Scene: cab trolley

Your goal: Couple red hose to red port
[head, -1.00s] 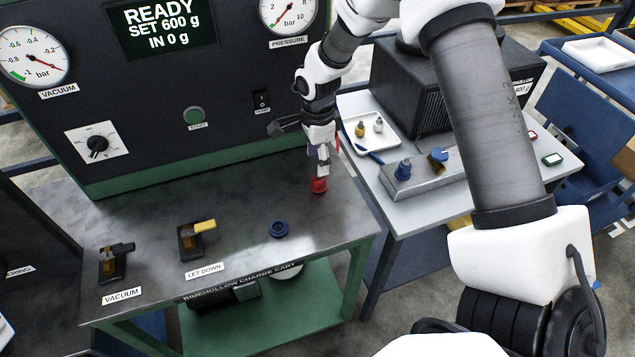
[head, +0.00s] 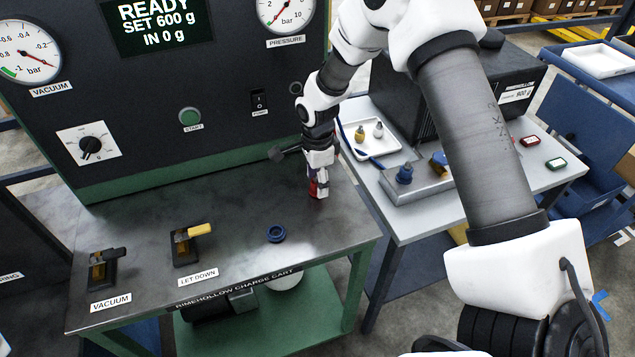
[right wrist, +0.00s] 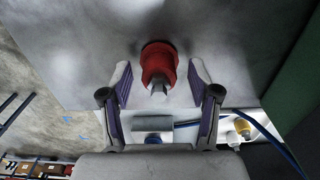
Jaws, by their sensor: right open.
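A red fitting (head: 319,189) stands on the right end of the dark cart top. In the right wrist view the red fitting (right wrist: 158,62) is a short red cylinder with a grey metal tip. I cannot tell whether it is the bare red port or the hose's coupling on it. My right gripper (head: 317,187) is low over the cart top at the fitting. In the right wrist view my right gripper (right wrist: 160,80) is open, with one finger on each side of the fitting and gaps between. No red hose can be made out clearly. My left gripper is not in view.
A blue ring port (head: 277,233) lies left of the fitting, near the cart's front edge. The dark gauge panel (head: 190,100) rises behind. A side table (head: 440,205) with a white tray (head: 370,138) is at right.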

